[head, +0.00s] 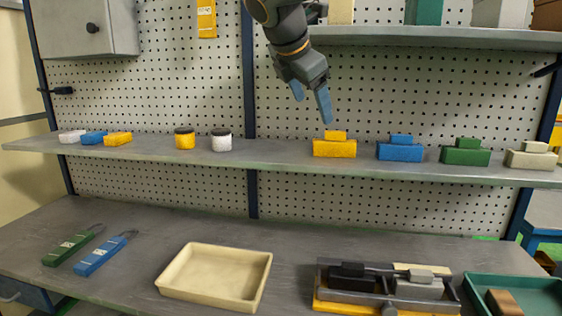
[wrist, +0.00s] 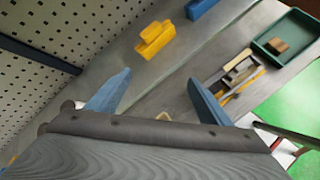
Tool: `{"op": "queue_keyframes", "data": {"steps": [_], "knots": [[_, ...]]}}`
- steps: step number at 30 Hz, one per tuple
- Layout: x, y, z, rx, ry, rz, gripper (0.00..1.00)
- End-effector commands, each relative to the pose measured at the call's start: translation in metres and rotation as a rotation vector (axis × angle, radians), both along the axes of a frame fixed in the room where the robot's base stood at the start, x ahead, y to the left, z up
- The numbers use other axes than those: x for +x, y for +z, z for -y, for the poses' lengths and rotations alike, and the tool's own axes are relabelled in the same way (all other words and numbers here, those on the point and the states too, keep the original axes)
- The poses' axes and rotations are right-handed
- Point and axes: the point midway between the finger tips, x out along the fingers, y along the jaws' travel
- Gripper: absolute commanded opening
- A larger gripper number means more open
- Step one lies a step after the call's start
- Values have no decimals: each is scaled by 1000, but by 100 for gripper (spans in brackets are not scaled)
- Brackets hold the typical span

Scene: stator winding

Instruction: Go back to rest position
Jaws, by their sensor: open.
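My gripper (head: 312,106) hangs high in front of the pegboard, above the shelf, with its blue fingers pointing down. It is open, and nothing shows between the fingers in the wrist view (wrist: 160,100). A yellow block with a smaller block on top (head: 334,147) sits on the shelf (head: 270,153) below and slightly right of my gripper, apart from it. In the wrist view the yellow block (wrist: 154,40) lies beyond the fingers.
Blue (head: 400,150), green (head: 465,155) and cream (head: 531,158) blocks stand right on the shelf. Two jars (head: 221,143) stand left. An upper shelf (head: 440,38) is near my arm. The bench holds an empty cream tray (head: 214,276), a fixture (head: 385,306) and a green tray (head: 540,291).

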Motion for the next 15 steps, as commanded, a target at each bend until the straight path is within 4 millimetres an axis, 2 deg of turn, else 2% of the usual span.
{"op": "queue_keyframes", "data": {"steps": [1, 6, 8, 9, 11, 12, 15], "knots": [[-4, -39, 13, 72, -75, -26, 73], [-31, -150, 44, 347, -381, -81, 73], [-45, -188, 56, 443, -512, -96, 73], [-56, -212, 63, 505, -605, -103, 73], [-74, -248, 74, 597, -755, -113, 73], [-87, -272, 82, 655, -863, -115, 73], [-124, -326, 99, 793, -1149, -110, 73]]}}
